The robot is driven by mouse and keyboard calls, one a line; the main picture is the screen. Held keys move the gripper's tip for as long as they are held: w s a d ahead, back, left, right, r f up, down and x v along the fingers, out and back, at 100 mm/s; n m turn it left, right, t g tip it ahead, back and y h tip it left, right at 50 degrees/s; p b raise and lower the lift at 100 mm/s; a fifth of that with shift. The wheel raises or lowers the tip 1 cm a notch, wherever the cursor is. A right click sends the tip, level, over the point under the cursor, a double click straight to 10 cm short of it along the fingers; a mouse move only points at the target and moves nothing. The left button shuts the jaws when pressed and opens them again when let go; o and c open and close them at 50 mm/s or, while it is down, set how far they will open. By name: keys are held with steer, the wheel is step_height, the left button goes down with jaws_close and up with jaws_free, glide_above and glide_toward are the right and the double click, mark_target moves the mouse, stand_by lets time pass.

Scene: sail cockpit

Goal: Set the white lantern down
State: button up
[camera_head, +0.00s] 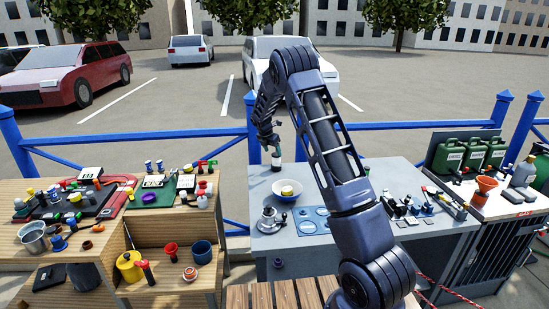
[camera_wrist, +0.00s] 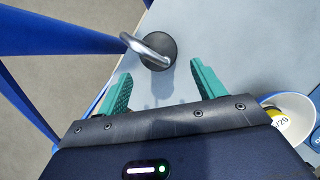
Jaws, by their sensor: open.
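The white lantern (camera_head: 276,166) stands near the back edge of the grey table (camera_head: 380,172); it looks upright. In the wrist view I see what seems to be its dark round top with a metal loop handle (camera_wrist: 158,50), just beyond my fingertips. My gripper (camera_wrist: 162,72) is open, with its two green fingers apart and nothing between them. In the head view my gripper (camera_head: 275,148) is directly above the lantern, and its fingers are too small to make out.
A metal pot (camera_head: 269,220) and a blue panel (camera_head: 312,220) lie nearer. A blue railing (camera_head: 252,130) runs behind the table. Green cans (camera_head: 473,154) stand at right; a cluttered wooden bench is left.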

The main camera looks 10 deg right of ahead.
steer(key=s+d+r+m+y, duration=0.1)
steer(key=s+d+r+m, duration=0.3)
steer(key=s+r, duration=0.45)
steer(key=s+d+r+m, duration=0.3)
steer(key=s+r+m, duration=0.2)
steer(key=s+r, duration=0.35)
steer(key=s+d+r+m+y, duration=0.1)
steer(key=s+d+r+m, duration=0.3)
steer(key=s+r, duration=0.45)
steer(key=s+d+f+m, duration=0.1)
steer(key=s+m, duration=0.6)
steer(key=s, duration=0.9)
steer(key=s+d+m+t+y, duration=0.1)
steer(key=s+d+m, duration=0.2)
steer(key=s+m, duration=0.4)
steer(key=s, duration=0.9)
steer(key=shift+f, duration=0.35)
